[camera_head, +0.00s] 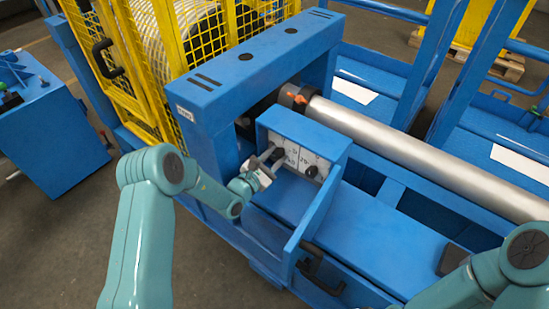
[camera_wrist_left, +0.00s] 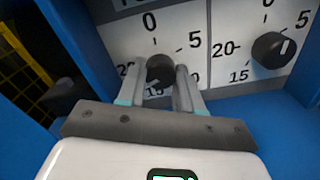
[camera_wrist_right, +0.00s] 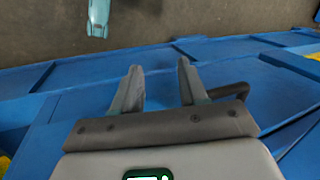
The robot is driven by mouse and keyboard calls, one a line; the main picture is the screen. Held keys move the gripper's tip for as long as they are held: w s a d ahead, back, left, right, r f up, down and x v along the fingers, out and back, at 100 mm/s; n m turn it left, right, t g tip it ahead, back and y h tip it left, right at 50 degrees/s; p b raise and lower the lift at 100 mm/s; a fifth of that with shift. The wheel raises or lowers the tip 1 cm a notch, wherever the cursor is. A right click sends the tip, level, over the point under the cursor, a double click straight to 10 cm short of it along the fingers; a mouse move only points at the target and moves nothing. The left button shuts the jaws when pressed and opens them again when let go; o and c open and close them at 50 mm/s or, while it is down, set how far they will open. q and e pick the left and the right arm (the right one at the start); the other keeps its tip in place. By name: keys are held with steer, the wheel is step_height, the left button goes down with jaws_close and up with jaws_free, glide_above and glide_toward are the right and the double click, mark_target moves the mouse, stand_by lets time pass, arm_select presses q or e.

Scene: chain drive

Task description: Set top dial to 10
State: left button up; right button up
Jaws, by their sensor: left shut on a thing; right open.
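A dial with a black knob (camera_wrist_left: 160,67) sits on a white face with numbers around it. My left gripper (camera_wrist_left: 162,82) has one finger on each side of this knob and is shut on it. The fingers hide the lower part of the scale, and I cannot make out the knob's pointer. A second black dial (camera_wrist_left: 272,50) is to the right, its white mark pointing up and slightly right. In the head view, the left gripper (camera_head: 268,162) reaches the white panel (camera_head: 293,160). My right gripper (camera_wrist_right: 160,85) is open and empty above blue metalwork.
The panel sits in a blue box (camera_head: 300,128) below a blue frame (camera_head: 255,65). A long metal roller (camera_head: 400,145) runs behind it to the right. A black handle (camera_head: 318,268) is on the front. A yellow cage (camera_head: 230,35) stands at the back left.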

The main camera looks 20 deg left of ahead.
arm_select(q)
steer(key=n, duration=0.5)
steer(key=shift+n, duration=0.3)
steer(key=n, duration=0.5)
steer(key=shift+n, duration=0.3)
steer(key=n, duration=1.1)
steer(key=shift+n, duration=0.3)
steer(key=o, duration=1)
steer(key=shift+s, duration=0.1)
steer(key=shift+o, duration=0.2)
